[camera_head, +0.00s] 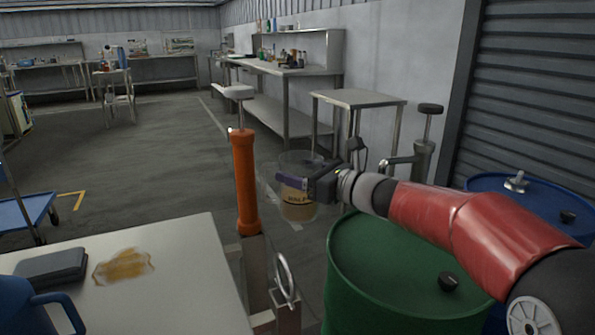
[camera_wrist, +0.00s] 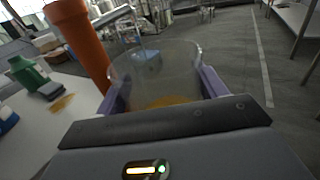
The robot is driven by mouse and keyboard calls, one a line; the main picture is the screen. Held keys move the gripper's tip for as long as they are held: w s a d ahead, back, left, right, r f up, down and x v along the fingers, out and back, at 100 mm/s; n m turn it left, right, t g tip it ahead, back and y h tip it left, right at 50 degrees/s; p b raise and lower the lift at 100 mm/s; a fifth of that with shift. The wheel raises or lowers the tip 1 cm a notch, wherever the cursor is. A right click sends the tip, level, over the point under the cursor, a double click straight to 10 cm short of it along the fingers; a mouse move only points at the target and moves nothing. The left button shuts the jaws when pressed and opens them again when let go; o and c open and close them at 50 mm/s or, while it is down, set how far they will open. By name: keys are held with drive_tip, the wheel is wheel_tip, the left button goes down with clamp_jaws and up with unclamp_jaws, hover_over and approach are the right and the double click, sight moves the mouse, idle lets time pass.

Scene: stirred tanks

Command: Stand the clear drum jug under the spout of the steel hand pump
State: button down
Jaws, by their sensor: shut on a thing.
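The clear drum jug (camera_head: 297,211) is upright in my gripper (camera_head: 301,184), with a tan, partly hidden label. It hangs in the air left of the green drum. In the wrist view the jug (camera_wrist: 155,65) is between the two purple fingers of my gripper (camera_wrist: 160,88), with an amber patch low down; I cannot tell if this is liquid or label. The steel hand pump (camera_head: 423,156), with a black handle, stands to the right beyond my gripper. My arm hides the pump's foot.
An orange hand pump (camera_head: 243,180) stands close left of the jug. A green drum (camera_head: 375,285) is below my arm, and a blue drum (camera_head: 485,183) is at right. A small steel table (camera_head: 358,98) stands behind. A white table (camera_head: 190,275) is at front left.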

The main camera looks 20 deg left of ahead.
drive_tip(key=shift+d+r, duration=0.15)
drive_tip(key=shift+d, duration=0.15)
drive_tip(key=w+d+f, duration=0.2)
drive_tip(key=d, duration=0.6)
drive_tip(key=w+d+f, duration=0.2)
drive_tip(key=w+d, duration=0.1)
drive_tip(key=d, duration=0.5)
drive_tip(key=shift+w+f+b, duration=0.15)
drive_tip(key=shift+f+b, duration=0.15)
drive_tip(key=shift+f, duration=0.05)
idle(0.4)
drive_tip(key=shift+f+b, duration=0.35)
drive_tip(key=shift+f, duration=0.2)
idle(0.6)
drive_tip(key=shift+c, duration=0.4)
unclamp_jaws()
